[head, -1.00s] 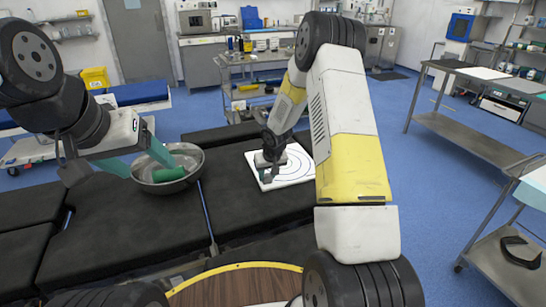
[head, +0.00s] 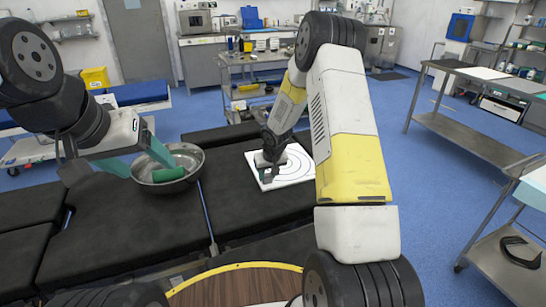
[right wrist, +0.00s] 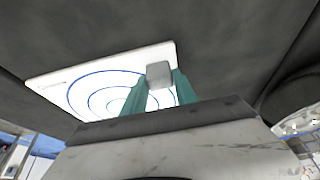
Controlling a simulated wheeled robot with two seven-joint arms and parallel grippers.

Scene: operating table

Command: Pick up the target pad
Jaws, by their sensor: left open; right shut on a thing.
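The target pad (head: 298,166) is a white square with dark rings, over the black operating table; I cannot tell whether it touches the table. My right gripper (head: 266,176) is at the pad's near left part. In the right wrist view its teal fingers are shut on a small grey block (right wrist: 159,75) at the pad's edge. I cannot tell whether the block is part of the pad. My left gripper (head: 139,161) is open, with its teal fingers at the metal bowl.
The metal bowl (head: 193,160) holds a green object (head: 168,174) and stands on the black padded table (head: 130,215), left of the pad. A steel side table (head: 470,140) stands at the right. A wooden round top (head: 235,287) with a yellow rim is in front.

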